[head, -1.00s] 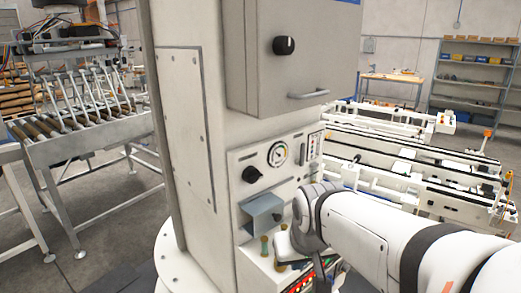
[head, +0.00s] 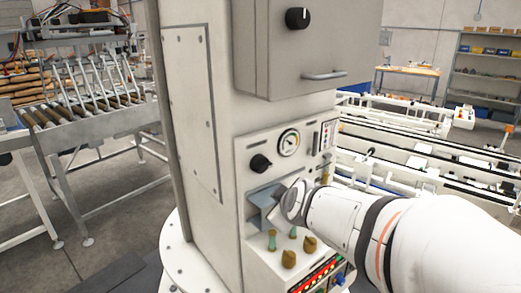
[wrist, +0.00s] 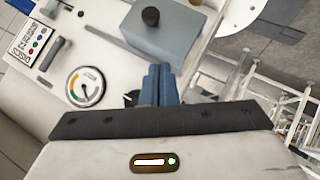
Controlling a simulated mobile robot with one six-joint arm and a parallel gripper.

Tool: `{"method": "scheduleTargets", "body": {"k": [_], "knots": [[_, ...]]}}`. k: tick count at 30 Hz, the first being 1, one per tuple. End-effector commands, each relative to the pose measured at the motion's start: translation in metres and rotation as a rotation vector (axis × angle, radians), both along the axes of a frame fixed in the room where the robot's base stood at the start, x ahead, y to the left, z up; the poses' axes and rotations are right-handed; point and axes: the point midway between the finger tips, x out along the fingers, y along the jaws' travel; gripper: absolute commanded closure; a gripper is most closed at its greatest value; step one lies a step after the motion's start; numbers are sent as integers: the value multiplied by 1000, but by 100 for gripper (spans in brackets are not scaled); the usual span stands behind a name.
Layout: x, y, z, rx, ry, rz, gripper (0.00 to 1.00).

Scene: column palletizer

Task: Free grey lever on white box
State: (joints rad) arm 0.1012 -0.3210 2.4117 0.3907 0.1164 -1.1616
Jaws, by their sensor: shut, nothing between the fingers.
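The white box (head: 237,150) is a tall white cabinet with a control face. In the wrist view, a short grey bar (wrist: 54,53), possibly the grey lever, lies on the white face between the gauge and a button panel. I cannot tell whether anything holds it. My gripper (wrist: 155,75) is shut and empty. Its blue-grey fingers are right of the gauge, in front of a black knob (wrist: 131,97) that they partly cover; contact is unclear. In the head view my wrist is beside a blue-grey hood, and the fingertips cannot be made out.
The gauge (head: 289,143) and black knob (head: 260,163) sit above the blue-grey hood (head: 262,196). Brass knobs (head: 288,259) stand on the lower ledge. A grey cupboard (head: 290,55) with a handle (head: 324,75) juts out above. A roller conveyor (head: 85,125) is at left.

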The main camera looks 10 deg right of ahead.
Motion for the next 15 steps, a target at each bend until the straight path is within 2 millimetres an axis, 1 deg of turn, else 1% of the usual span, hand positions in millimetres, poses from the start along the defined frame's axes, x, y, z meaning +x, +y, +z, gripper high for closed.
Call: {"method": "scheduleTargets", "body": {"k": [1,2,3,5,6,10,12,15], "knots": [[14,-10,-2,-88,-69,10,100],[19,-18,-2,-148,-90,8,100],[32,-23,13,-232,-183,42,100],[46,-30,24,-369,-268,68,100],[53,-38,29,-457,-307,60,100],[73,-64,41,-695,-376,20,100],[79,-74,45,-786,-391,1,100],[84,-83,49,-867,-400,-19,100]]}}
